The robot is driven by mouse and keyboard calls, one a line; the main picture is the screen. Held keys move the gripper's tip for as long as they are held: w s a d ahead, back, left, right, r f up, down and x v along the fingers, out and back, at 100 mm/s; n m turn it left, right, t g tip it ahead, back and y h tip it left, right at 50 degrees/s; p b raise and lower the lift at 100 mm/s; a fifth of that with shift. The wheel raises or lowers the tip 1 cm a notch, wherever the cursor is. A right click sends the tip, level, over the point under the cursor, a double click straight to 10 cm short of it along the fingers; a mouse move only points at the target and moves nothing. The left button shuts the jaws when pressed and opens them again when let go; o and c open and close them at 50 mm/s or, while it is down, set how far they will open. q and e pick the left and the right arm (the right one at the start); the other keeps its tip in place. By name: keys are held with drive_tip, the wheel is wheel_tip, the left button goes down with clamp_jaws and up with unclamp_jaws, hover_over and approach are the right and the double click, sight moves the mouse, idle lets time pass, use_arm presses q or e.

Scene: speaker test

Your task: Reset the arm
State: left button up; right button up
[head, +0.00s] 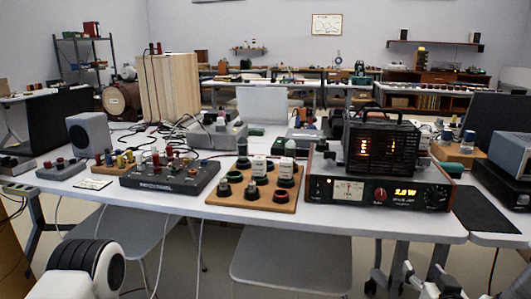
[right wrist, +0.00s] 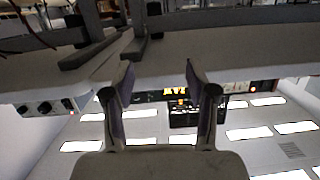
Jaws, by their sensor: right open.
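My right gripper (right wrist: 160,85) shows in the right wrist view with its two fingers spread apart and nothing between them. That view looks upside down, with the table edge and stands across its upper part and the lit instrument behind the fingers. In the head view, part of my right arm shows at the bottom right, in front of and below the table edge. A white and black joint of my left arm shows at the bottom left. My left gripper is not seen.
The white table (head: 215,212) holds an amplifier with a lit display (head: 380,193), a wooden board with knobs (head: 258,192), a dark control box (head: 170,177) and a grey speaker (head: 88,137). Grey chairs (head: 290,270) stand under its front edge, with hanging cables nearby.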

drive_tip(key=s+a+f+n+g+y, duration=0.1)
drive_tip(key=s+a+f+g, duration=0.15)
drive_tip(key=f, duration=0.45)
drive_tip(key=s+a+f+n+g+y, duration=0.1)
drive_tip(key=s+a+f, duration=0.15)
drive_tip(key=f, duration=0.45)
drive_tip(key=s+a+f+n+g, duration=0.1)
drive_tip(key=s+f+g, duration=0.1)
drive_tip(key=s+f, duration=0.35)
drive_tip(key=s+a+f+g+y, duration=0.1)
drive_tip(key=s+a+f+g, duration=0.1)
drive_tip(key=s+f+g, duration=0.45)
drive_tip(key=s+a+f+g, duration=0.3)
drive_tip(key=s+f, duration=0.4)
drive_tip(key=s, duration=0.4)
wheel_tip(320, 180, up, 29)
drive_tip(key=s+p, duration=0.1)
drive_tip(key=p, duration=2.8)
drive_tip(key=shift+r, duration=0.15)
